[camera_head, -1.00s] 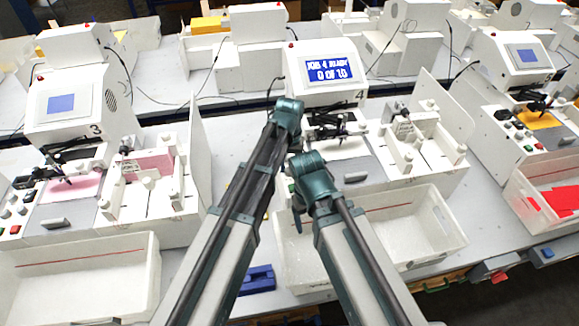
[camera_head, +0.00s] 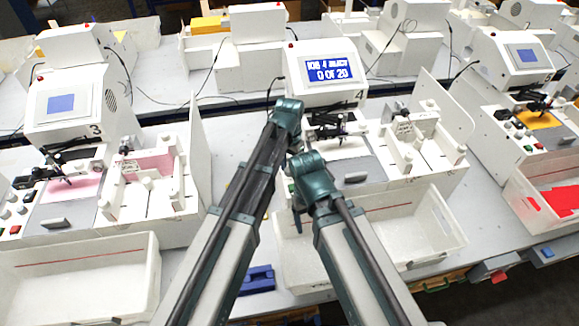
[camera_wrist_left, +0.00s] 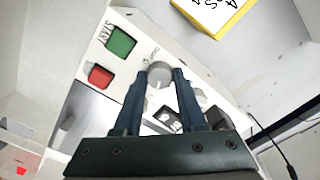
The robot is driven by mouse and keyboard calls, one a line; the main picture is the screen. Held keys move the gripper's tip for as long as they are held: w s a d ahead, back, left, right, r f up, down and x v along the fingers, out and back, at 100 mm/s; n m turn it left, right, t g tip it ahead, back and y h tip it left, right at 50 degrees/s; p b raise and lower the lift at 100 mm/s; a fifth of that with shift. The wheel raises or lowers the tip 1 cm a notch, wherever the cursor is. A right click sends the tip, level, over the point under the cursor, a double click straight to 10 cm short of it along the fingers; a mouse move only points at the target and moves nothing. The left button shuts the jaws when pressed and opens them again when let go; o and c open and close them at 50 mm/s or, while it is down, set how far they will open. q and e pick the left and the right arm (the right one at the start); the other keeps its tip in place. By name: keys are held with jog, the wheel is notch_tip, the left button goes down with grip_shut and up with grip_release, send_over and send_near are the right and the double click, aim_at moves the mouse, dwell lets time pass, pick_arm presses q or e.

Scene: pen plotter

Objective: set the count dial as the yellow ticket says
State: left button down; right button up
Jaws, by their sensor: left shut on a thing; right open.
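My left gripper (camera_wrist_left: 160,80) is shut on a round light-grey dial (camera_wrist_left: 160,70) on the white panel in the left wrist view. The small lettering beside the dial is hard to read. The yellow ticket (camera_wrist_left: 220,12) shows partly at the top of that view, with only part of its writing visible. In the head view, the station 4 display (camera_head: 331,70) reads 0 OF 20. My left gripper (camera_head: 288,112) is in front of station 4, its fingertips and the dial hidden there. My right gripper (camera_head: 299,195) is lower, open and apart from the panel.
A green START button (camera_wrist_left: 120,42) and a red button (camera_wrist_left: 100,76) sit left of the dial. More small knobs sit close to the right finger. A white bin (camera_head: 400,235) stands in front of station 4; station 3 (camera_head: 70,100) is to the left.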

aim_at(289, 169)
pick_arm(q)
jog(key=shift+c, duration=2.4)
grip_release()
jog(key=shift+r, duration=0.1)
notch_tip(289, 169, up, 14)
jog(key=p, duration=1.3)
jog(key=shift+f+p, duration=0.2)
jog(key=shift+p, duration=0.2)
